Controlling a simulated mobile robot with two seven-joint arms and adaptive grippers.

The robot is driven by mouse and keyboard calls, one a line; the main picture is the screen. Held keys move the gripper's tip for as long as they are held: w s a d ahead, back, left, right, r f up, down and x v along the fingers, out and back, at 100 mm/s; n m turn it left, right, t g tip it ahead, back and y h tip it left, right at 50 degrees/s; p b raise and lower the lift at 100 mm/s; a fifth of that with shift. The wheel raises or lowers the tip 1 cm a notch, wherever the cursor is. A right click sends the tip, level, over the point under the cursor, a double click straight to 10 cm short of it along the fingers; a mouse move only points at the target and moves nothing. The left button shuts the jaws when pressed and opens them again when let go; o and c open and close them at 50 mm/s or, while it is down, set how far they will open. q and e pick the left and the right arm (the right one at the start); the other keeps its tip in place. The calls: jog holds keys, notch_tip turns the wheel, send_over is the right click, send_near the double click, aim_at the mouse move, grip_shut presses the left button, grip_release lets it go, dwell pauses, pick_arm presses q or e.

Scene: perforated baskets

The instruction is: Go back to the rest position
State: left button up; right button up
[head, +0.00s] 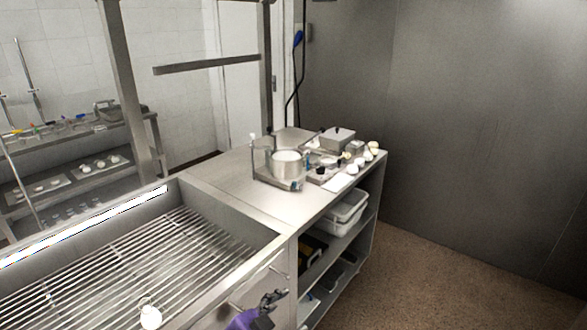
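One gripper (274,296) of mine shows at the bottom, left of centre. It is dark with a purple part below it, and it points up and to the right. It appears to be my left one, as it slants in from the lower left. It is in front of the steel unit's front panel, and I see nothing clearly held in it. Its fingers are too small to tell whether they are open or shut. My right gripper is not in view.
A steel basin with a barred rack (120,275) fills the lower left, with a white round item (150,317) on it. A steel counter (225,180) holds a pot (287,163) and small items. Shelves below hold white bins (345,215). Floor (440,270) at right is clear.

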pick_arm(q)
jog(key=s+a+f+n+t+y+p, duration=0.15)
jog(key=s+a+f+n+y, duration=0.25)
jog(key=s+a+f+n, duration=0.6)
jog(key=s+a+f+g+y, duration=0.1)
jog(key=s+a+f, duration=0.1)
jog(key=s, duration=0.5)
jog(key=s+a+f+g+y, duration=0.1)
jog(key=s+a+f, duration=0.2)
jog(key=s, duration=0.3)
jog(key=s+a+f+n+g+y, duration=0.1)
jog(key=s+a+f, duration=0.1)
jog(key=s+f, duration=0.2)
jog(key=s, duration=0.3)
jog(key=shift+s+a, duration=0.35)
jog(key=shift+a, duration=0.05)
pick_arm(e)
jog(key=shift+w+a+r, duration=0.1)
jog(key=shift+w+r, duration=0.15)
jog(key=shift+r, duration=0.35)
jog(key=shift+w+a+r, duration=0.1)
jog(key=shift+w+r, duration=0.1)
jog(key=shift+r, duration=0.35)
pick_arm(q)
jog(key=shift+f, duration=0.1)
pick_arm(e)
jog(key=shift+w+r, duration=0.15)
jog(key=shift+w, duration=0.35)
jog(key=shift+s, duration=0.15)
